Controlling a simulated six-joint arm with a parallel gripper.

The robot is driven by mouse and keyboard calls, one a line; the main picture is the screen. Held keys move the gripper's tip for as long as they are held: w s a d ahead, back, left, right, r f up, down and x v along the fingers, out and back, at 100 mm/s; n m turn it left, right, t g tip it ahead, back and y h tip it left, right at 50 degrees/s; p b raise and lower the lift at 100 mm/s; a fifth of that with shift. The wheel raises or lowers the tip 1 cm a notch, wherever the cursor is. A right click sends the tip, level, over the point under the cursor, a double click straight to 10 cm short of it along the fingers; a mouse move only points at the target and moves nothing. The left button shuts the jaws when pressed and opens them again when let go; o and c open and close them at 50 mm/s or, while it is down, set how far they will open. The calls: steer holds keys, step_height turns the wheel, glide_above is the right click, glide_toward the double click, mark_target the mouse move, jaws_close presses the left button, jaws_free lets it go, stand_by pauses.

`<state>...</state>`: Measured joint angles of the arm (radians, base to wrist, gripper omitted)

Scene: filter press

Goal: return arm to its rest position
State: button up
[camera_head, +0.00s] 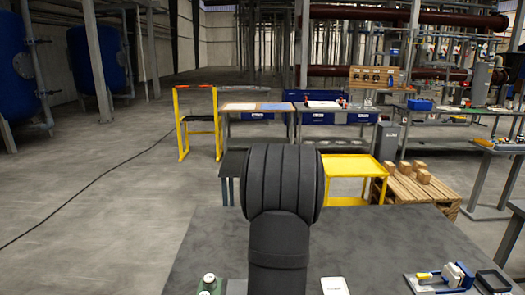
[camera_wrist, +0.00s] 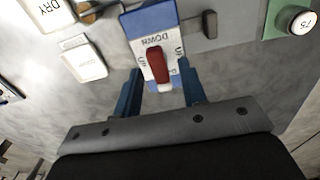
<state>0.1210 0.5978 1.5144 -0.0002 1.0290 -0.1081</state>
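My gripper (camera_wrist: 160,92) shows in the wrist view as two blue fingers, spread apart with a gap between them. A blue-and-white panel (camera_wrist: 148,24) marked DOWN and UP lies beyond the fingertips. Its red lever (camera_wrist: 158,65) shows between the fingers, with visible space on both sides. I cannot tell how far the lever is from the fingertips. In the head view a dark rounded link of my arm fills the middle, and my gripper is hidden.
A grey table (camera_head: 375,240) lies in front, with a white card (camera_head: 335,286), a green-and-white item (camera_head: 209,284) and a small blue-and-white device (camera_head: 453,275). Behind are a yellow cart (camera_head: 352,165) and a wooden pallet (camera_head: 415,186) with boxes.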

steer(key=shift+r, duration=0.1)
steer(key=shift+r, duration=0.2)
step_height(320, 180, up, 16)
step_height(320, 180, down, 17)
steer(key=shift+r, duration=0.2)
step_height(320, 180, up, 17)
step_height(320, 180, down, 17)
steer(key=m, duration=0.8)
steer(key=shift+m, duration=0.4)
steer(key=shift+n, duration=0.5)
